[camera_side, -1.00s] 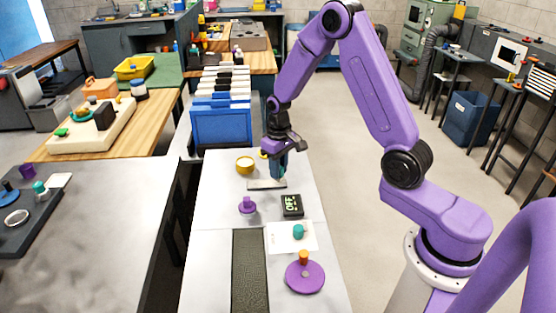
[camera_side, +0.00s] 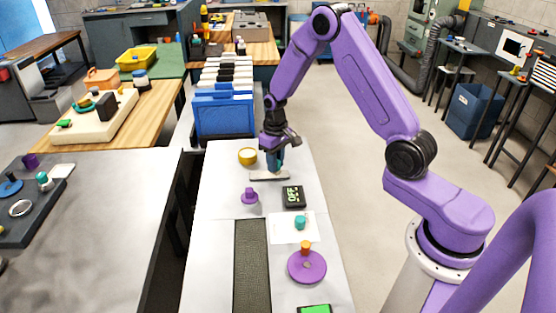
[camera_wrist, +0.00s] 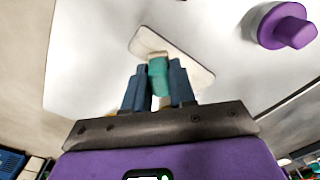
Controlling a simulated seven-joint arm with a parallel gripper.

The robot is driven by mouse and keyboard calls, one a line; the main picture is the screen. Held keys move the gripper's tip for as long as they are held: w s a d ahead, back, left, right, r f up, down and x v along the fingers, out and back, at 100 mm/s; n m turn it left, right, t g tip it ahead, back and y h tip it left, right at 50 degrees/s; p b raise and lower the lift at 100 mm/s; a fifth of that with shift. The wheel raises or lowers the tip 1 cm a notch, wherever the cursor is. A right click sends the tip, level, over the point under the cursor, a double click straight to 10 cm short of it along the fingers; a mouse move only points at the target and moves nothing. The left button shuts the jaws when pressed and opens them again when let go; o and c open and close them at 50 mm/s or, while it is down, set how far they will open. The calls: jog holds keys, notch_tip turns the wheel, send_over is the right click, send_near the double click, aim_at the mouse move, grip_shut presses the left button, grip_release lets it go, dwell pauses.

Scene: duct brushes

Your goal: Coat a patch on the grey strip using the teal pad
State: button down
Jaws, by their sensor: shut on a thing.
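My gripper (camera_side: 275,163) is shut on a teal pad (camera_wrist: 158,75), which shows between the blue fingers in the wrist view. No coated patch can be made out. A second teal piece (camera_side: 300,222) stands on a white card (camera_side: 281,236) nearer the camera.
Blue bins (camera_side: 224,113) stand at the table's back.

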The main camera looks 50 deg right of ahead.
jog(key=shift+s+a, duration=0.9)
jog(key=shift+a, duration=0.3)
jog(key=shift+w+a, duration=0.25)
jog(key=shift+w, duration=0.05)
jog(key=shift+w+d, duration=1.25)
jog(key=shift+w, duration=0.35)
jog(key=shift+w+a, duration=0.3)
jog(key=shift+s+a, duration=1.2)
jog(key=shift+a, duration=0.1)
jog(key=shift+s+a, duration=0.1)
jog(key=shift+a, duration=0.2)
jog(key=shift+w+a, duration=0.25)
jog(key=shift+w, duration=0.05)
jog(key=shift+w+d, duration=0.1)
jog(key=shift+w, duration=0.15)
jog(key=shift+w+d, duration=1.25)
jog(key=shift+w, duration=0.1)
jog(key=shift+w+a, duration=0.25)
jog(key=shift+a, duration=0.4)
jog(key=shift+s+a, duration=1.3)
jog(key=shift+s, duration=0.1)
notch_tip(320, 180, up, 8)
